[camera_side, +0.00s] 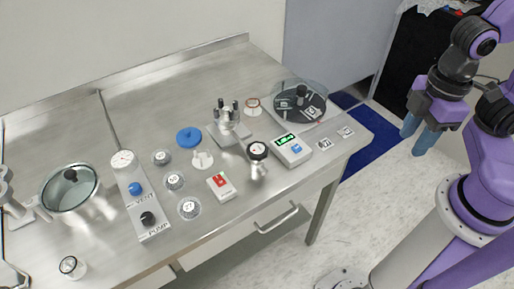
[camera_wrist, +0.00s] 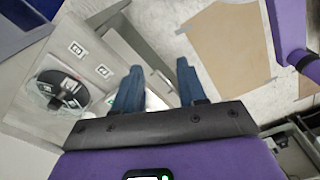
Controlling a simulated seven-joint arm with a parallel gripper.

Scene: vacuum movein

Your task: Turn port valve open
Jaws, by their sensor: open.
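My gripper (camera_side: 420,136) is in the air to the right of the bench, beyond its right end. Its two blue fingers are open and empty, and they also show in the wrist view (camera_wrist: 159,72). Several valve-like parts stand on the steel bench (camera_side: 170,88) in the side view. A panel there carries a blue knob (camera_side: 135,188) marked VENT and a black knob (camera_side: 148,219) marked PUMP. A small metal fitting with a black-rimmed round top (camera_side: 257,151) stands near the front edge. I cannot tell which part is the port valve. My gripper touches none of them.
A round black plate under a clear disc (camera_side: 318,96) lies at the bench's right end and shows in the wrist view (camera_wrist: 60,88). A scale with a green display (camera_side: 291,148) and a glass-lidded pot (camera_side: 69,187) stand on the bench. The floor below my gripper is clear.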

